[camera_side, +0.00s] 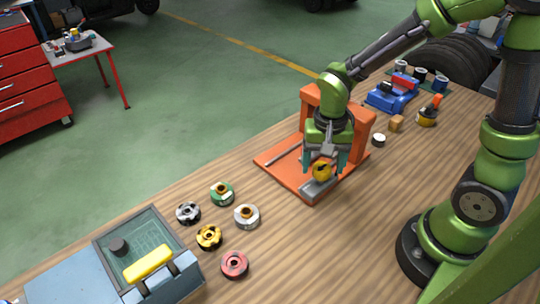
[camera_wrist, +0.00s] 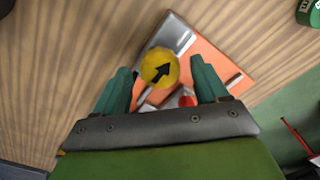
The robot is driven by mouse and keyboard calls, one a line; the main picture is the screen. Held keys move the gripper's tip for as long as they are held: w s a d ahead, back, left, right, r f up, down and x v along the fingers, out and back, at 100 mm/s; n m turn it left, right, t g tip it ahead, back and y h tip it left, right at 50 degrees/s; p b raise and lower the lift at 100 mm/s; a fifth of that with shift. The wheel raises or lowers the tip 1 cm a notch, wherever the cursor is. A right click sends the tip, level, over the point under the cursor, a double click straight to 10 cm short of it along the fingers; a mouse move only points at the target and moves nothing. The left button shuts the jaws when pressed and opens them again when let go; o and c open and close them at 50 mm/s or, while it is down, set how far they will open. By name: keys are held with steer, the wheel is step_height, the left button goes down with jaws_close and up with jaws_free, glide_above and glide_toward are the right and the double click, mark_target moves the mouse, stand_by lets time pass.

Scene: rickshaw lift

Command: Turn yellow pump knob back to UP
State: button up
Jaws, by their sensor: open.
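The yellow pump knob (camera_wrist: 160,67) is round, with a black arrow that points to the upper right in the wrist view. In the side view the knob (camera_side: 321,172) sits at the front of the orange stand (camera_side: 284,178), over a grey metal strip. My gripper (camera_side: 325,160) is open just above the knob. In the wrist view its two teal fingers lie to the left and right of the knob, with gaps on both sides. I cannot tell how far the fingertips are above it. Part of the stand is hidden behind my gripper.
Several round pieces, including a green one (camera_side: 222,194) and a red one (camera_side: 235,264), lie on the wooden bench left of the stand. A grey box with a yellow handle (camera_side: 148,264) is at lower left. A blue vise-like tool (camera_side: 391,94) and a wooden block (camera_side: 396,123) are behind right.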

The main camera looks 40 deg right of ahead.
steer(key=shift+f, duration=0.1)
steer(key=c, duration=1.1)
steer(key=shift+o, duration=0.2)
